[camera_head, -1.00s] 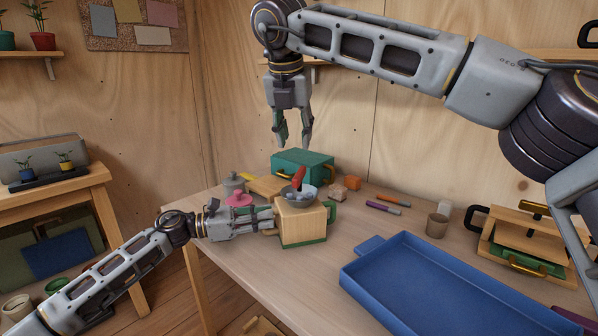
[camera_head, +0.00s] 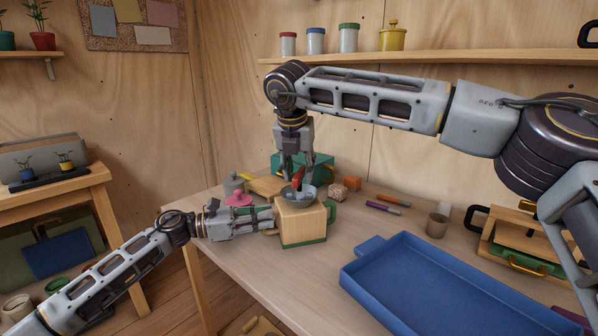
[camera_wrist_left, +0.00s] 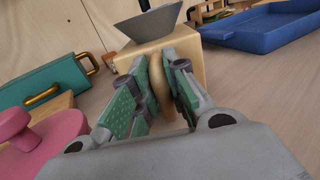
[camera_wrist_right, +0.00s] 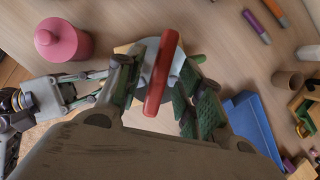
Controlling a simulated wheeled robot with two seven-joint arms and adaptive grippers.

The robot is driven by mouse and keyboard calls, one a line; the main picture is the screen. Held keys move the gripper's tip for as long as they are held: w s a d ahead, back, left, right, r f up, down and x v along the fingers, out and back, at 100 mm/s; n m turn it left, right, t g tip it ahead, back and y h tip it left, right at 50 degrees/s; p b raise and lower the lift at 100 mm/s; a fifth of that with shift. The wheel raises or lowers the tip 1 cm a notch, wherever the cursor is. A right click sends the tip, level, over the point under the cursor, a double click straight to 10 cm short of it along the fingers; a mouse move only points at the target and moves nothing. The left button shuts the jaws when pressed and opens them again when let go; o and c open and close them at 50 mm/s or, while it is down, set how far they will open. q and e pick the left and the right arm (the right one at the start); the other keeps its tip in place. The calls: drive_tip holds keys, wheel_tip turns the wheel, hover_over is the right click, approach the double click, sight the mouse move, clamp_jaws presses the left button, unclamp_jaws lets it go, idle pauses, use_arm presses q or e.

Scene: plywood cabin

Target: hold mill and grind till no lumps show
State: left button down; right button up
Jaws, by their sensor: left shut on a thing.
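My left gripper (camera_head: 268,224) is shut on a rounded wooden grip (camera_wrist_left: 157,72) at the mill's side. My right gripper (camera_head: 297,176) points down over the hopper, fingers apart on both sides of the red handle (camera_wrist_right: 162,75); contact with it cannot be told. The hopper's inside is mostly hidden, so lumps cannot be made out.
A pink lidded pot (camera_head: 239,199) and a green box (camera_head: 324,167) stand close behind the mill. Small brown blocks (camera_head: 338,190), pens (camera_head: 383,207) and a cup (camera_head: 437,226) lie to the right. A blue tray (camera_head: 366,246) fills the front right. Bare table lies between mill and tray.

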drive_tip(key=shift+w+f, duration=0.15)
drive_tip(key=shift+f, duration=0.2)
clamp_jaws()
